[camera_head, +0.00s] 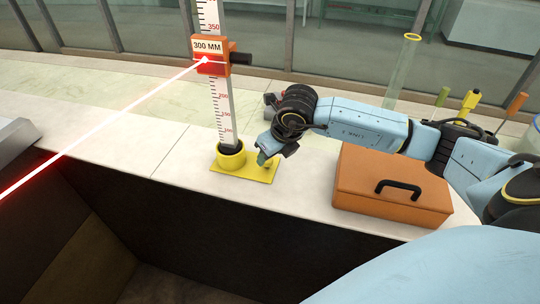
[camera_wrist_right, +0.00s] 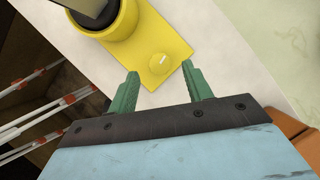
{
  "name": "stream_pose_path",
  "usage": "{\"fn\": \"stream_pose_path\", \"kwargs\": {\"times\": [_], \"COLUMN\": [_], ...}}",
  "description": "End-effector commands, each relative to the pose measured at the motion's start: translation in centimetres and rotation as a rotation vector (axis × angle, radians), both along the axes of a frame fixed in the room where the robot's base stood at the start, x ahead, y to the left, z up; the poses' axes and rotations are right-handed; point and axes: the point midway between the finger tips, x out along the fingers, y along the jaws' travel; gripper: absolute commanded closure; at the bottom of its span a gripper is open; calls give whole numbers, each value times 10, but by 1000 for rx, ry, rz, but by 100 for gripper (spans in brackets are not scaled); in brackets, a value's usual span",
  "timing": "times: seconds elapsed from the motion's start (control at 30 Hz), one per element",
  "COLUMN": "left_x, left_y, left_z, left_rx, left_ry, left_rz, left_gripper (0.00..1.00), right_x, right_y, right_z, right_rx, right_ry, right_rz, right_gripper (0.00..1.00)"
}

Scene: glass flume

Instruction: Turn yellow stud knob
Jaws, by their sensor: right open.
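The yellow stud knob (camera_wrist_right: 159,61) is a small round knob with a white mark, on the yellow base plate (camera_wrist_right: 183,45) in the right wrist view. The plate also shows in the head view (camera_head: 238,174), at the foot of the upright measuring staff (camera_head: 220,105). My right gripper (camera_wrist_right: 160,80) is open, its green fingers just short of the knob and apart from each other, with nothing between them. In the head view my right gripper (camera_head: 263,158) is over the right part of the plate and largely hides the knob. My left gripper is not in view.
An orange case (camera_head: 390,190) with a black handle stands on the counter right of the plate, under my right arm. An orange marker block (camera_head: 210,57) reading 300 MM sits on the staff. A red laser beam (camera_head: 100,123) crosses from the left. The counter's front edge drops into darkness.

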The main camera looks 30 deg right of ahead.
Motion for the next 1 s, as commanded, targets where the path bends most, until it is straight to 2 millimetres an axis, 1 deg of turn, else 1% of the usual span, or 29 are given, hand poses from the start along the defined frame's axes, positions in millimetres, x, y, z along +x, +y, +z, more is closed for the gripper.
{"fn": "stream_pose_path", "kwargs": {"times": [0.1, 0.3, 0.5, 0.7, 1.0], "left_x": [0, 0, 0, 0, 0], "left_y": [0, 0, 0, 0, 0], "left_z": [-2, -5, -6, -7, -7], "left_rx": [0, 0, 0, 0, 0], "left_ry": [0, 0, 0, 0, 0], "left_rz": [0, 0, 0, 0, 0], "left_gripper": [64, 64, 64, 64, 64], "right_x": [-9, -26, -38, -43, -43], "right_y": [-2, -4, -5, -6, -5], "right_z": [25, 67, 95, 104, 104], "right_rx": [-1, -1, -1, 0, 0], "right_ry": [-5, -5, -3, 0, 0], "right_rz": [1, 1, 0, -1, -1], "right_gripper": [50, 50, 50, 50, 50]}}
